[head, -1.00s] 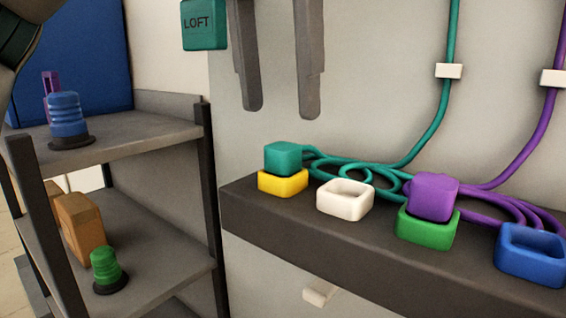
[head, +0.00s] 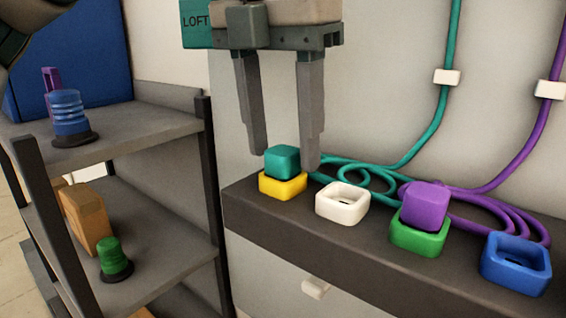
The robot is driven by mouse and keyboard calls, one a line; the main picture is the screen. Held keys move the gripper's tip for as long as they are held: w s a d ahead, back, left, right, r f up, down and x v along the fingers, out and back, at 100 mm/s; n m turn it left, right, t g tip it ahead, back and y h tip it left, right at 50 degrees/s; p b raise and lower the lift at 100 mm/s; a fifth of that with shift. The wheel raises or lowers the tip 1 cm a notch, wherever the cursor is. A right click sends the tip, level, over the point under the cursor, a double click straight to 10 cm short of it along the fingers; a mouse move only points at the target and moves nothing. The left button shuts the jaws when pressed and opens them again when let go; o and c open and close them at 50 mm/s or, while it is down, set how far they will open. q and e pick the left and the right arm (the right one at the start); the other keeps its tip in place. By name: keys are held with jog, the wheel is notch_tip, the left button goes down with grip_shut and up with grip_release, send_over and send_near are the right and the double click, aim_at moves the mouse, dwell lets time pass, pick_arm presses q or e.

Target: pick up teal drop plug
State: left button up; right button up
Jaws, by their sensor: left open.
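The teal drop plug (head: 282,162) is a rounded block seated in the yellow socket (head: 283,184) at the left end of the dark ledge. A teal cord (head: 435,125) runs from the wall and coils on the ledge behind the sockets. My left gripper (head: 284,162) is open and points down, with its fingertips level with the plug, one to its left and one to its right in the picture. The right fingertip overlaps the plug's right edge in view. I cannot tell whether either finger touches it. My right gripper is not in view.
On the ledge (head: 300,227) are an empty white socket (head: 342,204), a purple plug (head: 425,205) in a green socket (head: 418,238), and an empty blue socket (head: 516,263). A grey shelf (head: 150,120) with blue and green beacons stands left. A teal LOFT sign (head: 195,22) hangs behind the gripper.

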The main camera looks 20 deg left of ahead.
pick_arm(q)
jog(key=c, duration=1.2)
jog(key=shift+o, duration=0.2)
jog(key=shift+r, duration=0.15)
jog(key=shift+r+b, duration=0.9)
jog(key=d+r+b, duration=0.2)
jog(key=shift+s+r, duration=0.1)
jog(key=shift+r, duration=0.3)
jog(key=d+r+b, duration=0.1)
jog(key=d+r, duration=0.5)
jog(key=d, duration=0.3)
jog(key=shift+s+d, duration=0.3)
jog(key=shift+d, duration=0.1)
